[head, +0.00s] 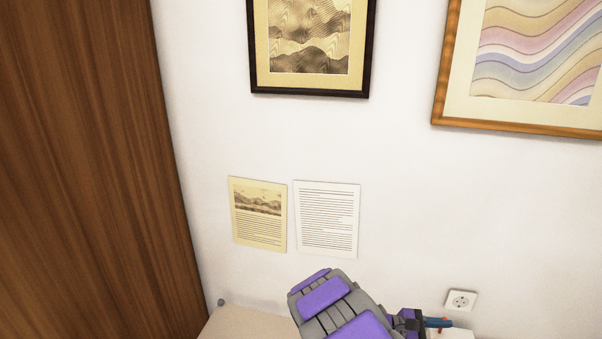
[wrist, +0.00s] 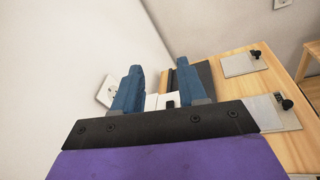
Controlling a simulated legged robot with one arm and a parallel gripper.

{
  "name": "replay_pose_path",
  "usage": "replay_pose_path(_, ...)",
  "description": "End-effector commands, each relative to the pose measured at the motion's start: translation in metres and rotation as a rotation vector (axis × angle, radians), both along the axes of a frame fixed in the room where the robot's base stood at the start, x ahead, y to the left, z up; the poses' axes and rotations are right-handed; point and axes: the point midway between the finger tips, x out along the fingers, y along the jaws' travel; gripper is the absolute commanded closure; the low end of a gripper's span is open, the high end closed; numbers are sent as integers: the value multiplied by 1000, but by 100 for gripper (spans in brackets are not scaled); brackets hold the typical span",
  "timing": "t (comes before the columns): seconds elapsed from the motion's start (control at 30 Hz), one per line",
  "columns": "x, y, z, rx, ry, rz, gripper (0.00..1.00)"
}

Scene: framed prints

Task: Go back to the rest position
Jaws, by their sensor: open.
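My gripper (wrist: 157,88) shows in the wrist view with its two blue fingers apart and nothing between them. In the head view, my purple and grey arm rises from the bottom edge, with the gripper (head: 440,322) at its right end, close to the wall and just below a white socket (head: 460,300). The fingers are small there and partly hidden by the arm.
A yellowish sheet (head: 258,214) and a white text sheet (head: 326,218) are on the wall. A dark-framed print (head: 310,90) and a wood-framed print (head: 520,125) hang above. A brown wooden panel (head: 90,160) stands left. Clipboards (wrist: 243,63) lie on a wooden surface (wrist: 285,80).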

Motion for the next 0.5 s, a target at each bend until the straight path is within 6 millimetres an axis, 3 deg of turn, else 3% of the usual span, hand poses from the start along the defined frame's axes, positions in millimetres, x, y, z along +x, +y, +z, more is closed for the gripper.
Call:
replay_pose_path(0.2, -41, -8, 38, 61, -125, -149, 58)
replay_pose_path(0.5, -100, -6, 71, 167, -282, -340, 58)
